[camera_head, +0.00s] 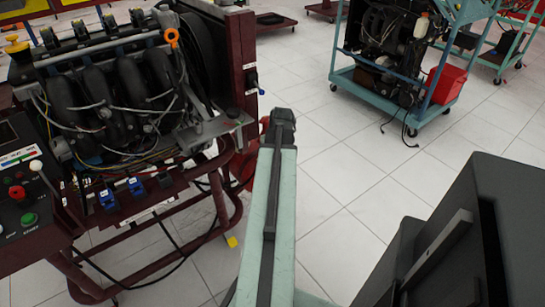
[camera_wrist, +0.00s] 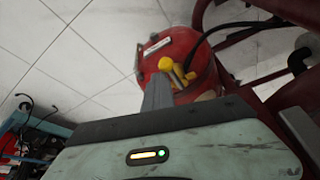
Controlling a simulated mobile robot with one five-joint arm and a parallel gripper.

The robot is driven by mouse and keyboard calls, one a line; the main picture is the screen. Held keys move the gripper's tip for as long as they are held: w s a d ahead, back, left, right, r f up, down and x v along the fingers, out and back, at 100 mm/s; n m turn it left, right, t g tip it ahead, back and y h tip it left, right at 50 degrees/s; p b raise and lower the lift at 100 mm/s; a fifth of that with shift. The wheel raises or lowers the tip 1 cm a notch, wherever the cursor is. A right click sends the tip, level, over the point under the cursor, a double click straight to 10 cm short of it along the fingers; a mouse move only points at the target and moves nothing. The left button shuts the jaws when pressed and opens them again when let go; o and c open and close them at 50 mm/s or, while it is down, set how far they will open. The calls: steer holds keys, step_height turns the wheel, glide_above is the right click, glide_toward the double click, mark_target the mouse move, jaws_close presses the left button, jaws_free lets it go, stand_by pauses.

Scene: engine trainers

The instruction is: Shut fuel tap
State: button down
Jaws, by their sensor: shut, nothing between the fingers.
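A red rounded tank (camera_wrist: 185,55) with a pale label stands ahead in the wrist view. A yellow tap handle (camera_wrist: 173,68) sits on its near side, with some brassy fitting beside it. My gripper (camera_wrist: 158,88) is shut and empty. Its grey fingers point at the tank, and their tips overlap the yellow handle's left edge in the picture. I cannot tell whether they touch it. In the head view the red tank (camera_head: 244,166) shows only partly, behind the maroon frame and my arm. The tap is not visible there.
The engine trainer (camera_head: 110,100) on its maroon tube frame (camera_head: 228,205) stands left of my arm. A dark hose and maroon tubes run close to the tank's right in the wrist view. Another engine stand (camera_head: 390,95) with a red bin is farther back. Tiled floor lies open between.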

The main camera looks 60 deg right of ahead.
steer(key=shift+w+a, duration=0.25)
steer(key=shift+a, duration=0.05)
steer(key=shift+a+r+p, duration=0.2)
steer(key=shift+r+p, duration=0.35)
steer(key=shift+p, duration=0.15)
steer(key=w+p+v, duration=0.2)
steer(key=p+v, duration=0.6)
steer(key=shift+s+a+r, duration=0.2)
steer(key=shift+s+r, duration=0.2)
steer(key=shift+s, duration=0.15)
